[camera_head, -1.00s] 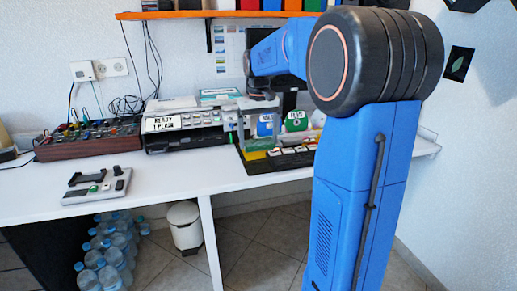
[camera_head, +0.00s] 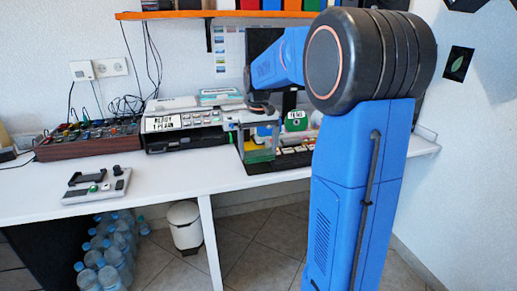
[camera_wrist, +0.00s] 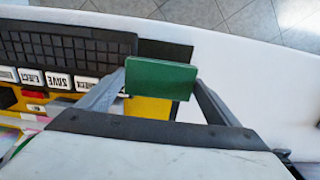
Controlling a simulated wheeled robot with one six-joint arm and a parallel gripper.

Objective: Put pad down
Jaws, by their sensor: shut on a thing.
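In the wrist view, a dark green pad (camera_wrist: 161,79) is held between the two fingers of my gripper (camera_wrist: 160,88). The pad hangs over a yellow surface (camera_wrist: 147,108) and a dark patch (camera_wrist: 165,50) at the desk's edge. I cannot tell whether the pad touches what is below it.
In the wrist view, the black keyboard (camera_wrist: 65,48) and its labelled keys lie left of the pad. In the head view, a grey device (camera_head: 98,187) sits on the white desk (camera_head: 165,190). A wooden-sided button box (camera_head: 88,141) stands behind it. The desk's front middle is clear.

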